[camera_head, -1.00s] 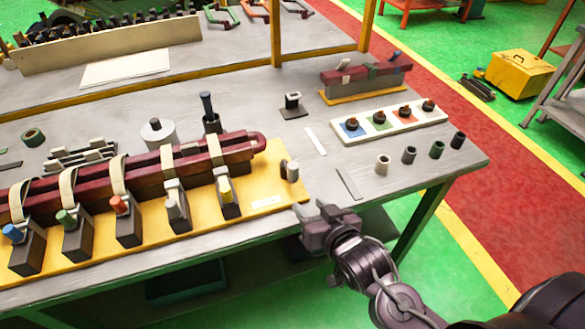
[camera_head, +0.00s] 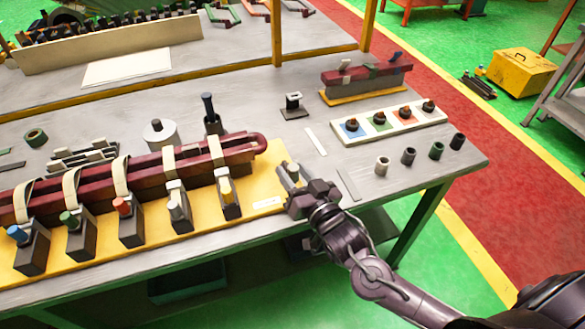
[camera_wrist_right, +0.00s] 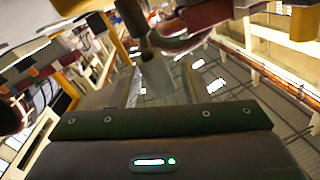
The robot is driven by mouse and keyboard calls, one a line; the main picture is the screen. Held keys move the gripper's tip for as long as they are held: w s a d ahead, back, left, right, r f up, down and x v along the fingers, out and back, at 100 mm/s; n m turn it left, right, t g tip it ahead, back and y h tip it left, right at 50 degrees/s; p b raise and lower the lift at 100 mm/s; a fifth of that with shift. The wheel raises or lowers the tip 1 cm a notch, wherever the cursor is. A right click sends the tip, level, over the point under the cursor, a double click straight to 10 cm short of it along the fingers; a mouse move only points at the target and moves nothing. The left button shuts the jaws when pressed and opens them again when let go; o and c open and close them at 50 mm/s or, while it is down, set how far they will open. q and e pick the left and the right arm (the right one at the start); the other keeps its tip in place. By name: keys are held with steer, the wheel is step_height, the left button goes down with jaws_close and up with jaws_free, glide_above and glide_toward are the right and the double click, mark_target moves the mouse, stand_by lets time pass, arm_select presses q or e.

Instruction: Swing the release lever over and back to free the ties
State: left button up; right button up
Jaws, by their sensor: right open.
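The maroon coil bars (camera_head: 140,172) lie on a yellow base (camera_head: 262,190) at the left of the bench. Several cream ties (camera_head: 168,165) loop over them, each at a dark block with a coloured knob. A short dark post with a pale top, apparently the release lever (camera_head: 293,170), stands at the base's right end. My right gripper (camera_head: 291,187) is open at the lever's near side; contact cannot be told. In the right wrist view, a dark cylindrical piece, probably the lever (camera_wrist_right: 134,18), shows ahead of the gripper. My left gripper is out of view.
A white tray (camera_head: 375,136) with several coloured squares and knobs lies at the right, with small loose cylinders (camera_head: 408,155) in front. A smaller maroon block assembly (camera_head: 365,77) stands behind. A grey-white spool (camera_head: 160,133) stands behind the coil. Bench surface near the lever is mostly clear.

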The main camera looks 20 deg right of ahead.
steer(key=shift+w+a, duration=0.1)
steer(key=shift+w, duration=0.35)
steer(key=shift+c, duration=0.2)
jaws_close()
